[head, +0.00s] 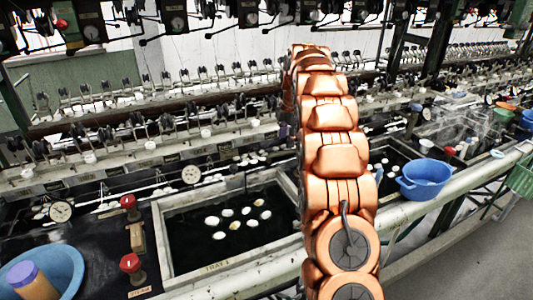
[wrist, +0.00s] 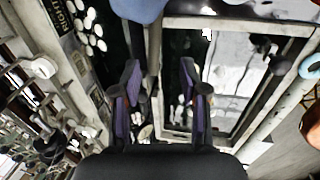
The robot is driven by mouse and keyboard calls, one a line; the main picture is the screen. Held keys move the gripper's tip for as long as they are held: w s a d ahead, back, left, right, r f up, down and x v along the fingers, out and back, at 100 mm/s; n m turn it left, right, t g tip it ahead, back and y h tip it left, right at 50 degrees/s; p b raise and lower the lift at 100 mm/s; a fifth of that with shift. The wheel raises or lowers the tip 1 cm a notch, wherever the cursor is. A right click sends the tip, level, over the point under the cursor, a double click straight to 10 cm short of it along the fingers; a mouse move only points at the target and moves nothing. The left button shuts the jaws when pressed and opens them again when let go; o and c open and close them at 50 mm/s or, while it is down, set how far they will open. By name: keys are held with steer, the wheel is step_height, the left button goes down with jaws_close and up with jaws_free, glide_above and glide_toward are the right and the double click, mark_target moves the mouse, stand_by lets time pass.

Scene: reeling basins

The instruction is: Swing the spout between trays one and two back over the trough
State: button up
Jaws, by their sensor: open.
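Tray one (head: 170,238), labelled TRAY 1, is a pale-rimmed basin of dark water with several white cocoons. Another tray lies to its right, partly behind my arm. My gripper is hidden behind my arm in the head view. In the wrist view my gripper (wrist: 158,72) is open, with two purple-and-dark fingers spread apart. A narrow grey-brown bar (wrist: 154,45) shows in the gap beyond the fingertips; I cannot tell whether it is the spout or whether it lies between the fingers. A rounded blue thing (wrist: 138,8) is at the top edge.
A framed tray (wrist: 280,28) with bright reflections lies right of the fingers in the wrist view. In the head view, a blue tub (head: 425,180) stands on the right rim and a blue bowl (head: 65,265) at lower left. Red-knobbed valves (head: 131,264) stand left of tray one.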

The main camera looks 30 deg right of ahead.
steer(key=s+a+r+m, duration=0.2)
steer(key=s+a, duration=0.3)
steer(key=a, duration=0.2)
steer(key=s+a+r+m+g, duration=0.1)
steer(key=s+a+r+m, duration=0.1)
steer(key=s+a, duration=0.3)
steer(key=shift+s+a+r+m+p, duration=0.3)
steer(key=shift+s+a+r+m, duration=0.1)
steer(key=shift+a+m, duration=0.45)
steer(key=shift+c, duration=0.2)
